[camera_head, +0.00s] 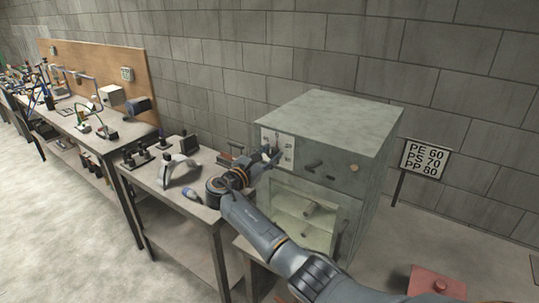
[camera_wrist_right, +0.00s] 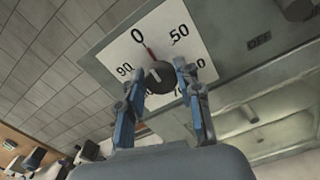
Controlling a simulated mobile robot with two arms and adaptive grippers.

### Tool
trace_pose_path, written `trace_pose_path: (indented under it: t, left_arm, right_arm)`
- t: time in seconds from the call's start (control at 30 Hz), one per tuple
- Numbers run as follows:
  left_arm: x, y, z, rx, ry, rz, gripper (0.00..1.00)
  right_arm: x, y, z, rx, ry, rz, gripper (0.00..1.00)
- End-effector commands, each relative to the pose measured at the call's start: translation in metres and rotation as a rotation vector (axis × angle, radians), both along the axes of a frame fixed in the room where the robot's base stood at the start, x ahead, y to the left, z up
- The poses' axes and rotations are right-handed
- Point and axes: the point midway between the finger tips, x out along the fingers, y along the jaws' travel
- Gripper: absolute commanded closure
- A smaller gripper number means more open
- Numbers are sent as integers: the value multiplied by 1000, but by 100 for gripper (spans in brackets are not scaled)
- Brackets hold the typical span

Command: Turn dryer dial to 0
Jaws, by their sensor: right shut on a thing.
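The dryer (camera_head: 330,125) is a greenish-grey metal box with a white dial plate (camera_head: 287,142) at its upper left front. In the right wrist view the dial (camera_wrist_right: 160,80) is a round dark knob on the white plate (camera_wrist_right: 118,50), with a red pointer mark (camera_wrist_right: 151,54) directed up toward the 0. The 50 and 90 are readable; other numbers are partly hidden by the fingers. My right gripper (camera_head: 270,155) is at the plate, its two fingers (camera_wrist_right: 162,82) shut on the dial from both sides. My left gripper is not in view.
A sign (camera_head: 424,159) reading PE 60, PS 70, PP 80 stands right of the dryer. A bench (camera_head: 205,212) with tools and a grey arched object (camera_head: 180,167) stands to the left. A red block (camera_head: 437,284) is at lower right. A block wall is behind.

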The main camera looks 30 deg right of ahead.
Motion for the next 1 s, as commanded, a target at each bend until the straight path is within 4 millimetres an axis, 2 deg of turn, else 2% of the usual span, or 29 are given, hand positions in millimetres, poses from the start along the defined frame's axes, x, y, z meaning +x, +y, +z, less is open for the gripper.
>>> trace_pose_path:
  t: [0.3,0.7,0.73,0.83,1.0]
  left_arm:
    - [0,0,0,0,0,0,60]
    - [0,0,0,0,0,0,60]
    - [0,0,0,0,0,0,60]
    - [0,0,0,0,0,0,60]
    - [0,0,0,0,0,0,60]
  right_arm:
    - [0,0,-2,-29,73,-1,97]
    - [0,0,-2,-30,78,0,97]
    - [0,0,-2,-30,78,0,64]
    - [0,0,-2,-30,78,0,43]
    - [0,0,-1,-30,75,-1,42]
